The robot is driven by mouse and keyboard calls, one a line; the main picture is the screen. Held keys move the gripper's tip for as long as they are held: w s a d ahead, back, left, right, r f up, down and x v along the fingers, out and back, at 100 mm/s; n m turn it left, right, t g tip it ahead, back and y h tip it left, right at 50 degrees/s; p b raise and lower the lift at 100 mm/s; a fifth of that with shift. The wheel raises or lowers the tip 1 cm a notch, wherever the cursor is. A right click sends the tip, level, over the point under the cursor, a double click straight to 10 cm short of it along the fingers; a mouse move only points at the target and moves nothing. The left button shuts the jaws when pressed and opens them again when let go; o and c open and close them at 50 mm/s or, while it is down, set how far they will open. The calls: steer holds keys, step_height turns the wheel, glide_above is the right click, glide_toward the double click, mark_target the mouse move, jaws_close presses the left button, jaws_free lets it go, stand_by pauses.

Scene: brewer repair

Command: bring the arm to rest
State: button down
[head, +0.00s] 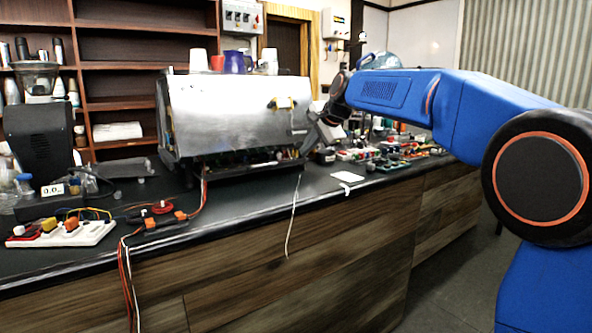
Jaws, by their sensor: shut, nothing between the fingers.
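My blue arm (450,100) reaches in from the right, raised above the counter. Its dark wrist ends beside the right side of the silver brewer (235,115). My gripper (308,148) is small and dark in this view, pointing down and left near the brewer's lower right corner. It is shut and holds nothing. I cannot tell whether it touches the brewer. The brewer's lower front is open, with wiring and parts showing.
Cups stand on the brewer, including a blue pitcher (236,62). Loose cables hang over the counter (240,208) edge. Small parts (395,150) crowd the counter behind my arm; the front middle is mostly clear.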

steer(key=s+d+f+n+h, duration=0.1)
steer(key=s+d+f+n, duration=0.1)
steer(key=s+d, duration=0.4)
steer(key=s+d+f+n, duration=0.1)
steer(key=s+d+f, duration=0.15)
steer(key=s, duration=0.55)
steer(key=s+d+f+n+g+h, duration=0.1)
steer(key=s+d+f+n, duration=0.1)
steer(key=s+d+f, duration=0.3)
steer(key=s+d+f+n+g+h, duration=0.1)
steer(key=s+d+f+n, duration=0.2)
steer(key=s+f, duration=0.8)
steer(key=s+d+f+n+g+h, duration=0.1)
steer(key=s+d+f, duration=0.6)
steer(key=s, duration=1.5)
steer(key=shift+d+f+n+h, duration=0.4)
steer(key=shift+f+n+h, duration=0.1)
steer(key=shift+f+n, duration=0.45)
